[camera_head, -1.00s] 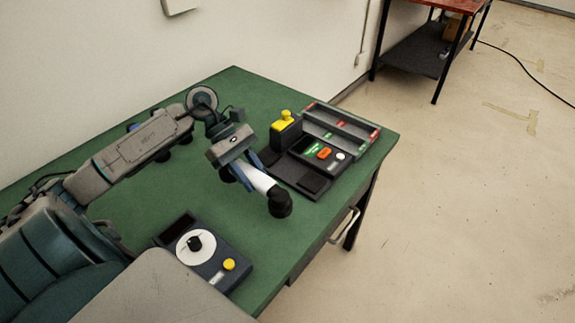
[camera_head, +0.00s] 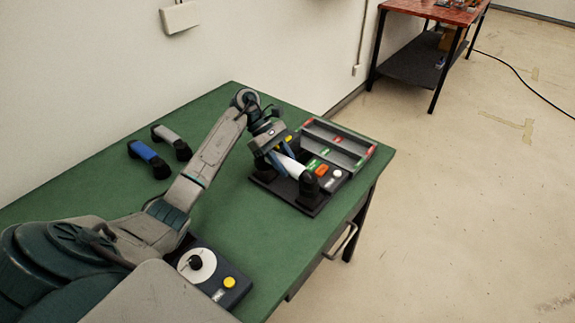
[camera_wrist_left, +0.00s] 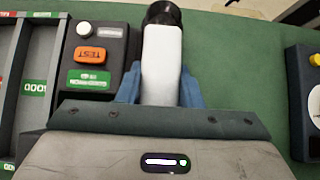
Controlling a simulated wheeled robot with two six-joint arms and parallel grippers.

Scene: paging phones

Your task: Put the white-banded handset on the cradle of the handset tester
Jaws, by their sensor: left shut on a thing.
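The white-banded handset (camera_head: 290,166) has a white grip and black ends. My left gripper (camera_head: 284,160) is shut on its white grip, one blue finger on each side. The handset tester (camera_head: 312,206) is a dark unit with an orange TEST button (camera_head: 321,169). The handset is over the tester's front, beside the button panel; whether it touches the cradle cannot be told. In the left wrist view the white grip (camera_wrist_left: 162,60) lies between the fingers, next to the TEST button (camera_wrist_left: 90,55). The gripper hides the far black end and most of the cradle.
A grey-banded handset (camera_head: 167,134) and a blue-banded handset (camera_head: 144,151) lie at the table's left rear. A divided tray (camera_head: 350,158) with red and green labels sits behind the tester. A dial box with a yellow button (camera_head: 229,282) is near the front edge.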

